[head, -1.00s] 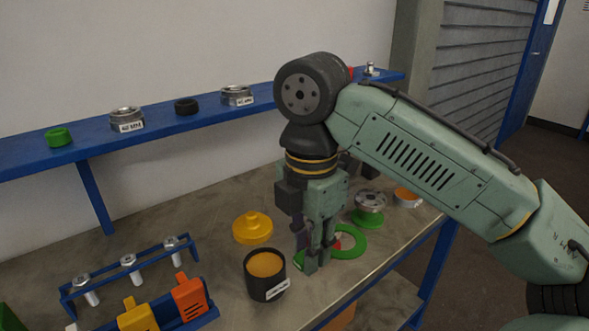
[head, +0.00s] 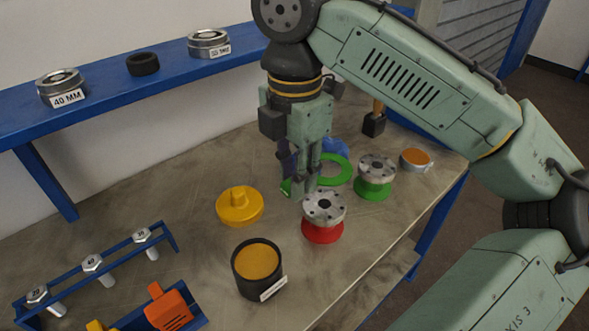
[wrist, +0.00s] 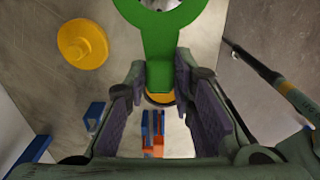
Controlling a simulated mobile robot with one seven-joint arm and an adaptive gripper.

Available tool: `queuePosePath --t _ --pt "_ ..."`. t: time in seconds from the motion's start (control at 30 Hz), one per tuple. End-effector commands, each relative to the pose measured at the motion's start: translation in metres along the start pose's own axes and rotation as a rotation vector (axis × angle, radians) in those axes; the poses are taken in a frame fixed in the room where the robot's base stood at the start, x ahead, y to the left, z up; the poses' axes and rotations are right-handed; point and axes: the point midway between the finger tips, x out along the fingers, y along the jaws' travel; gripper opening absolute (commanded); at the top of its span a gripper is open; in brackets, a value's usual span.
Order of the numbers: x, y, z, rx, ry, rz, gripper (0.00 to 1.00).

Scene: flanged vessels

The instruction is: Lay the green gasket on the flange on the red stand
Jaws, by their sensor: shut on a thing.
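The green gasket (head: 346,164) is a flat ring with a straight tab. My gripper (head: 303,188) is shut on the tab, and the ring reaches out to the right behind the fingers. In the wrist view the tab (wrist: 159,50) runs between my fingers (wrist: 158,85), and the ring is cut off by the top edge. Part of a grey flange shows through it; I cannot tell which one. The red stand (head: 322,233) bears a grey bolted flange (head: 325,205), just in front of and below my fingers in the head view. Its top looks bare.
A green stand (head: 373,189) with a similar flange stands to the right. A yellow flanged part (head: 240,208) and a black cup (head: 257,282) with orange filling stand left and front. A bolt rack (head: 105,265) is at lower left. A blue shelf (head: 110,108) runs behind.

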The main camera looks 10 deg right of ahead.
Motion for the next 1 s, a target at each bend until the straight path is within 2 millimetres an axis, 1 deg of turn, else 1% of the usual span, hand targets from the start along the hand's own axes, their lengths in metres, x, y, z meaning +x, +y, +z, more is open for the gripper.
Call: queuePosePath --t 0.13,0.27,0.6,0.7,1.0 --pt "0.002 0.0 0.001 -0.005 -0.005 0.002 0.03" --pt "0.009 0.0 0.001 -0.003 -0.007 0.0 0.03" --pt "0.038 0.0 0.001 -0.003 -0.007 0.001 0.03" --pt "0.044 0.0 0.001 -0.003 -0.008 0.001 0.03" --pt "0.047 0.0 0.001 -0.003 -0.008 0.001 0.03"
